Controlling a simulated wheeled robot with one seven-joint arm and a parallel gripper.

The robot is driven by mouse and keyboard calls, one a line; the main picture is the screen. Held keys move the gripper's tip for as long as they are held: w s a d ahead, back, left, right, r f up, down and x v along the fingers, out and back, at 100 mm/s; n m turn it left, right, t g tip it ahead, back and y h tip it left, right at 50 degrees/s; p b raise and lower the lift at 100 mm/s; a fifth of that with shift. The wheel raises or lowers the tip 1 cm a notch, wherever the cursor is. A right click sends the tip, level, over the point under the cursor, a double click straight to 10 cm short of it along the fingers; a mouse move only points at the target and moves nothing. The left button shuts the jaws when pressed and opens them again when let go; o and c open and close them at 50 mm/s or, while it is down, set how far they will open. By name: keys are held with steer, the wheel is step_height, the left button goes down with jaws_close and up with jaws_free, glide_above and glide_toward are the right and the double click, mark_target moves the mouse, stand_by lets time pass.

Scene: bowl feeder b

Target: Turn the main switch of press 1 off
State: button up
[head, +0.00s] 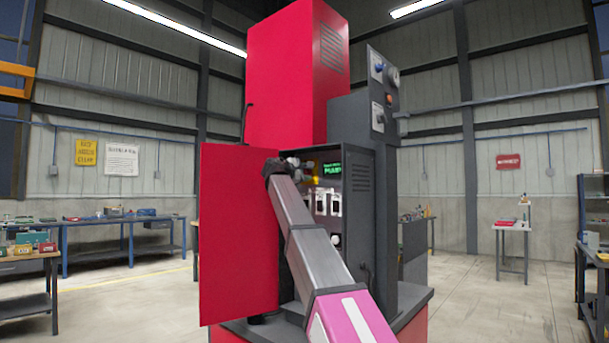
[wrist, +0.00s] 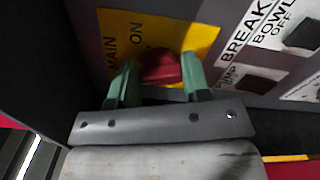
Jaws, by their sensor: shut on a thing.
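The main switch is a red knob (wrist: 161,69) on a yellow plate (wrist: 178,36) marked MAIN and ON in the wrist view. My gripper (wrist: 160,61) has its two green fingers on either side of the knob and is shut on it. The knob's pointer is hidden, so I cannot tell its exact position. In the head view my arm reaches into the open cabinet of the press (head: 291,75). The knob is too small to make out there. A small lit green display (head: 332,170) shows inside the cabinet.
The open red cabinet door (head: 238,235) stands just left of my arm. The cabinet's dark side wall (head: 361,205) is close on the right. Switches with BREAK and BOWL labels (wrist: 272,25) sit right of the knob.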

steer(key=n, duration=0.4)
steer(key=shift+a+n, duration=0.1)
steer(key=shift+n, duration=0.3)
stand_by(0.4)
steer(key=o, duration=0.9)
steer(key=shift+o, duration=0.2)
steer(key=v, duration=1)
steer(key=shift+s+a, duration=0.25)
steer(key=shift+a, duration=0.05)
steer(key=shift+r, duration=0.1)
